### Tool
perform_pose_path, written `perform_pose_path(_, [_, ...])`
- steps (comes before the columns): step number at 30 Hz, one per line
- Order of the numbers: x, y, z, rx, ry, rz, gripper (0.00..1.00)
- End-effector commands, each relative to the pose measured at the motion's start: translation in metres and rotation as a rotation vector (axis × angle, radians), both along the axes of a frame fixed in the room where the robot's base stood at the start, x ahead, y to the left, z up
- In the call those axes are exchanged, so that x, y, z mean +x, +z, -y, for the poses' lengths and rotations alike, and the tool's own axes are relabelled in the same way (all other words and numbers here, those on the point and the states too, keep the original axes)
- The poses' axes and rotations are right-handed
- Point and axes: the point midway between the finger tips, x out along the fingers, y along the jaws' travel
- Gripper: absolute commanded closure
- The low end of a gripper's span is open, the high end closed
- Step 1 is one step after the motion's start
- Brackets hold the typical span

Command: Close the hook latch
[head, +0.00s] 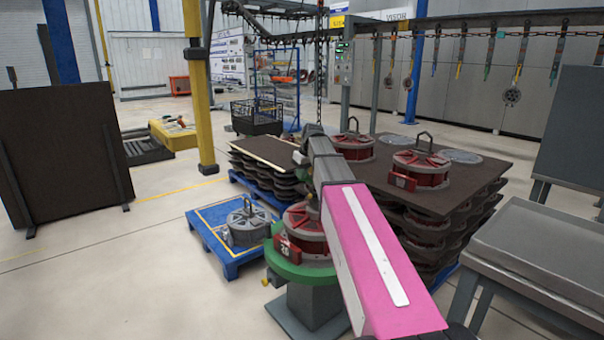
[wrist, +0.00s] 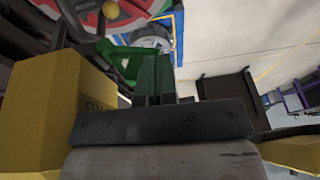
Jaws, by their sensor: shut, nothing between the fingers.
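The hook and its latch cannot be made out in either view. A chain (head: 319,85) hangs from the overhead rail down to where the end of my arm hides it. Below stands a red drum (head: 303,232) on a round green stand (head: 287,269), partly covered by my pink arm. In the wrist view the red drum (wrist: 112,9) shows cut off at the top edge. My gripper (wrist: 150,62) is shut and empty, pointing toward the drums in that view. In the head view its fingers are hidden behind my arm.
A grey drum (head: 247,222) sits on a blue pallet (head: 231,266) left of the stand. Stacked dark boards (head: 468,183) carrying red drums are at right. A yellow post (head: 198,100) stands at back left. A grey table (head: 545,245) is at right.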

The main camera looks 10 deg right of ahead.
Motion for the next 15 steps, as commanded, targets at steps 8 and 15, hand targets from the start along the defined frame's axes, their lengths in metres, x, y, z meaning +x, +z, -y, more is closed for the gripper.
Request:
perform_pose_path(8, [-0.0016,-0.0023,-0.0017,-0.033,0.000,0.018,1.00])
perform_pose_path(15, [-0.0027,-0.0048,-0.0041,-0.069,0.001,0.041,1.00])
